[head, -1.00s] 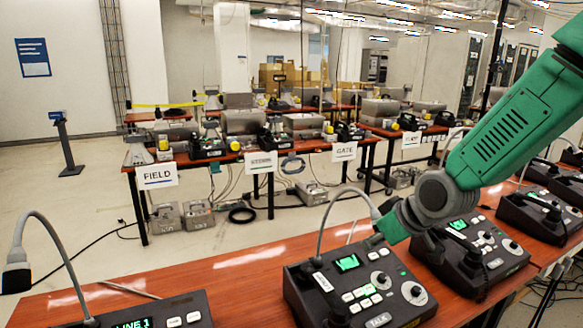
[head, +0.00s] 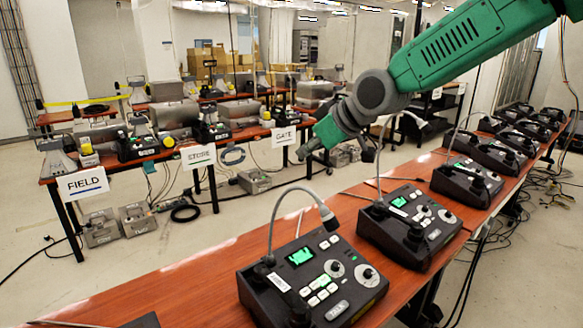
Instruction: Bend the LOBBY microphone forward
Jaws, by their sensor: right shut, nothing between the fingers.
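No label reading LOBBY can be made out. The nearest full console (head: 351,307) is black, with a green screen and white buttons. Its gooseneck microphone (head: 328,222) rises from the back left corner, arches over and hangs with its head tilted down to the right. My right gripper (head: 305,155) is shut and empty, pointing down to the left. In the picture it is above the top of that gooseneck and looks apart from it. A second console (head: 440,240) stands behind to the right, its gooseneck curving up behind my right arm. My left gripper is not in view.
The consoles stand in a row on a red-brown table (head: 200,275), with more to the right (head: 470,185). Bare tabletop lies left of the nearest full console. Across an aisle, another table carries equipment and FIELD (head: 83,183), STORE (head: 198,156) and GATE signs.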

